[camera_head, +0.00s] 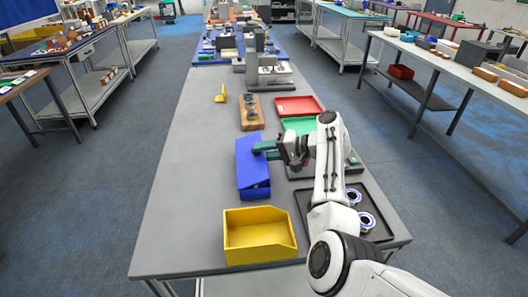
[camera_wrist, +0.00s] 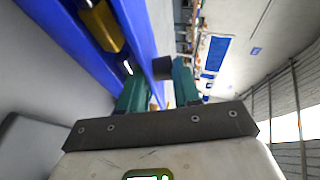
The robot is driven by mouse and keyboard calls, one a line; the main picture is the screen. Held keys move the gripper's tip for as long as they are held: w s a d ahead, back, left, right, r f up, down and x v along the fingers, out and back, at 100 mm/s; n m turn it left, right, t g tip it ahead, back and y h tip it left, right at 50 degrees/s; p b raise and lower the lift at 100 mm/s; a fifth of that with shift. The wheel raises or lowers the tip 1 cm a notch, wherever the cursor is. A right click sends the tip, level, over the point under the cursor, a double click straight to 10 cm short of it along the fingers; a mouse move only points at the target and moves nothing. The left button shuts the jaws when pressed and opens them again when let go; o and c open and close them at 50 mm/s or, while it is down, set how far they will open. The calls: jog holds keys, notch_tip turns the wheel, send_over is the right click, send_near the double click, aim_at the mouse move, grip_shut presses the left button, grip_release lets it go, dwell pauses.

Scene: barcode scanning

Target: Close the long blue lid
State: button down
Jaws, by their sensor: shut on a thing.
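A long blue box (camera_head: 256,192) stands on the grey table, left of my arm. Its long blue lid (camera_head: 248,155) appears partly raised; the exact angle is hard to tell. In the wrist view, a gap shows between two blue bands, with a yellow thing (camera_wrist: 103,25) inside. My gripper (camera_head: 262,149) is at the box's upper right part, its green fingers shut at the lid. In the wrist view the fingertips of my gripper (camera_wrist: 160,75) stand either side of a blue edge (camera_wrist: 143,40) and a small dark block (camera_wrist: 162,68).
An open yellow bin (camera_head: 260,237) stands in front of the blue box. A dark tray (camera_head: 378,232) with white-and-blue rings lies at right. Green (camera_head: 300,124) and red (camera_head: 298,106) trays and a wooden block (camera_head: 251,122) are behind.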

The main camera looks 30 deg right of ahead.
jog(key=shift+s+f, duration=0.2)
jog(key=shift+f, duration=0.45)
jog(key=c, duration=1.2)
grip_release()
jog(key=shift+o, duration=1.2)
jog(key=shift+w, duration=0.15)
jog(key=shift+r, duration=0.2)
jog(key=shift+d+r, duration=0.15)
jog(key=shift+d, duration=0.15)
jog(key=v, duration=1)
jog(key=shift+s+b, duration=0.25)
jog(key=shift+b, duration=0.15)
